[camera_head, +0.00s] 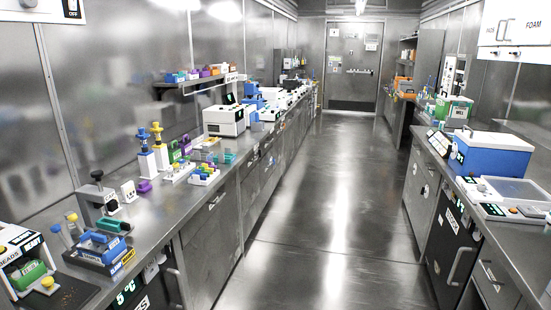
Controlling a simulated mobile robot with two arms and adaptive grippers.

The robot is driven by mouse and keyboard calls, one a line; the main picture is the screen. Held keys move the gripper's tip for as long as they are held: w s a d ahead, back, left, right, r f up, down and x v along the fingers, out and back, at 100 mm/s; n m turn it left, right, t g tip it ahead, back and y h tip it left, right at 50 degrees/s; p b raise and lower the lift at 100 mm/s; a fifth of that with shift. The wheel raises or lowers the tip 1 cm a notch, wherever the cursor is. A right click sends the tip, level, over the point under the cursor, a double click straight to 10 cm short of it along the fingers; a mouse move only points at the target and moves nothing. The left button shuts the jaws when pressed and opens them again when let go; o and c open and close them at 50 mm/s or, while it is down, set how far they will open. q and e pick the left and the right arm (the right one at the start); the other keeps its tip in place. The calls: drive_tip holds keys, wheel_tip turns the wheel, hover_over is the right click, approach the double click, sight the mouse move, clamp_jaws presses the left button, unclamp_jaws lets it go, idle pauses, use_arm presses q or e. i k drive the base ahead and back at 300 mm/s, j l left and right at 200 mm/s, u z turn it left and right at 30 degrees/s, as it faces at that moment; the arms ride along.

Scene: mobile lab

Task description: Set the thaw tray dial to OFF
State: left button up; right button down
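A flat grey device with a pale plate (515,190) and a white front panel lies on the right bench, close to me. It looks like the thaw tray, but I cannot read a name on it. Its front panel has a dark display (491,209) and a small knob-like part (513,210) beside it. The knob's setting is too small to read. Neither of my grippers shows in the head view.
A blue box with a white lid (492,153) stands behind the flat device. A dark-fronted unit (450,240) is under the right bench (458,187). The left bench (180,200) holds racks, pipettes and instruments. The aisle floor (325,220) is clear up to the far door (352,65).

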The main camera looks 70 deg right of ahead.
sight(480, 188)
drive_tip(key=z, duration=3.65)
